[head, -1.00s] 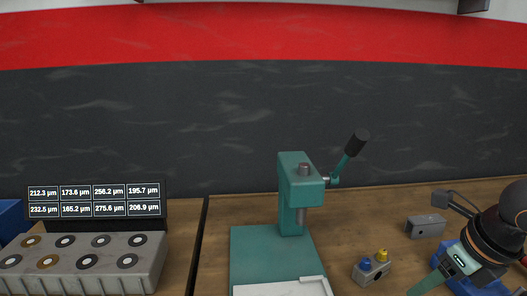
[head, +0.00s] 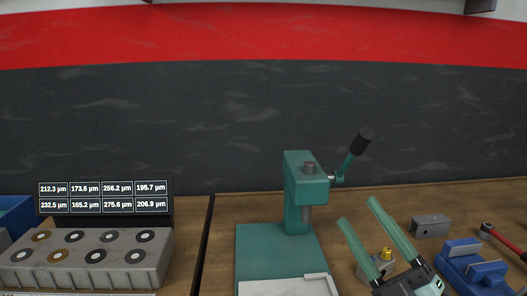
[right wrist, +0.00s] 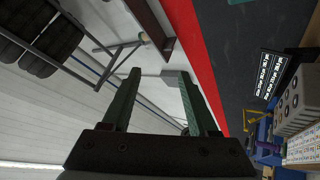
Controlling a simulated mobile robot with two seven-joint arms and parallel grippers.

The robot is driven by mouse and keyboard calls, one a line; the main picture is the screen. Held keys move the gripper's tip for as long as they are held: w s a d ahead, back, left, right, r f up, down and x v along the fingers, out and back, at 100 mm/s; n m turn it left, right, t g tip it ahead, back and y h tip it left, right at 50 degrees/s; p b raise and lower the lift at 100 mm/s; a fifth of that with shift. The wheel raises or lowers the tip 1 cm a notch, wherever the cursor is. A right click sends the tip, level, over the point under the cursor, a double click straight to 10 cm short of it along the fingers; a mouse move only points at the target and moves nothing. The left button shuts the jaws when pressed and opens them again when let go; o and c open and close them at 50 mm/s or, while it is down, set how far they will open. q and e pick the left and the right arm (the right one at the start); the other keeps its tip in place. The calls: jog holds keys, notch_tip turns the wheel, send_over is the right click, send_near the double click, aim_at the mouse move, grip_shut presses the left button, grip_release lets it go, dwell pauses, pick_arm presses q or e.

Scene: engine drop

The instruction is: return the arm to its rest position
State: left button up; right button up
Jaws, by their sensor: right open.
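My right gripper (head: 376,236) is at the lower right of the head view, its two long green fingers spread apart with nothing between them. It stands in front of the small grey block with a yellow knob (head: 386,253), hiding part of it. The right wrist view shows the same open fingers (right wrist: 157,95) pointing toward the wall and ceiling, also empty. My left gripper is in neither view.
A green press (head: 298,190) with a lever stands mid-bench, left of the gripper. A blue vise (head: 470,262) and a grey block (head: 431,226) lie to the right. A grey tray of rings (head: 60,277) and a display (head: 105,197) stand at left.

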jog(key=d+f+m+g+h, duration=0.3)
jog(key=d+f+m+h, duration=0.2)
jog(key=f+m+h, duration=0.4)
jog(key=d+f+m+g+h, duration=0.2)
jog(key=d+f+m+h, duration=0.35)
jog(key=f, duration=0.55)
jog(key=s+a+f+m+g+y, duration=0.1)
jog(key=s+a+f+m+g, duration=0.1)
jog(key=s+f+g, duration=0.6)
jog(key=s+a+f+m+g+y, duration=0.15)
jog(key=s+f+g, duration=0.35)
jog(key=s+f, duration=0.65)
jog(key=w+a+f+t+y+p, duration=0.1)
jog(key=w+a+f+t, duration=0.2)
jog(key=a+f+t, duration=0.2)
notch_tip(320, 180, down, 3)
jog(key=shift+w+f+t+y+p, duration=0.15)
jog(key=shift+w+t+y+p, duration=0.15)
jog(key=shift+w+t+p, duration=0.15)
jog(key=shift+s, duration=0.1)
